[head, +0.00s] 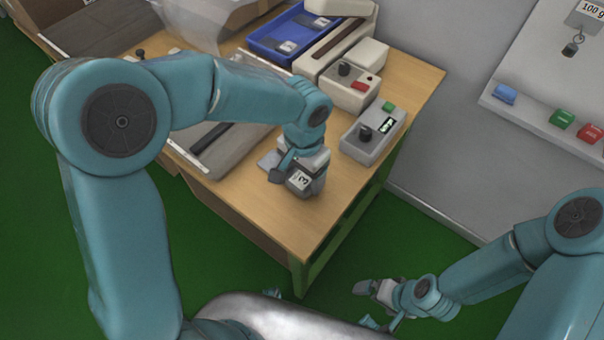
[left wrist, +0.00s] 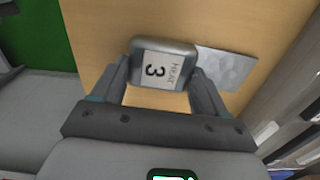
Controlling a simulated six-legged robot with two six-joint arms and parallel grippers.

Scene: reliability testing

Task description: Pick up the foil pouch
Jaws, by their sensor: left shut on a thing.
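My left gripper (head: 294,175) is low over the table near its front edge. In the left wrist view, its two fingers (left wrist: 160,76) are on either side of a grey block (left wrist: 163,48) with a white label reading "3", and it is shut on this block. The same labelled block (head: 304,181) shows in the head view. A flat, silvery, crinkled pouch (left wrist: 228,68) lies on the table beside the block, outside the fingers; in the head view the pouch (head: 267,159) is partly hidden. My right gripper (head: 374,291) is away from the table at lower right; its opening is unclear.
A grey box with a knob and green button (head: 373,135) stands to the right on the wooden table (head: 411,82). A beige device (head: 350,88) and a blue tray (head: 288,32) are behind. A flat grey device (head: 222,146) lies left. Bare wood surrounds the block's front.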

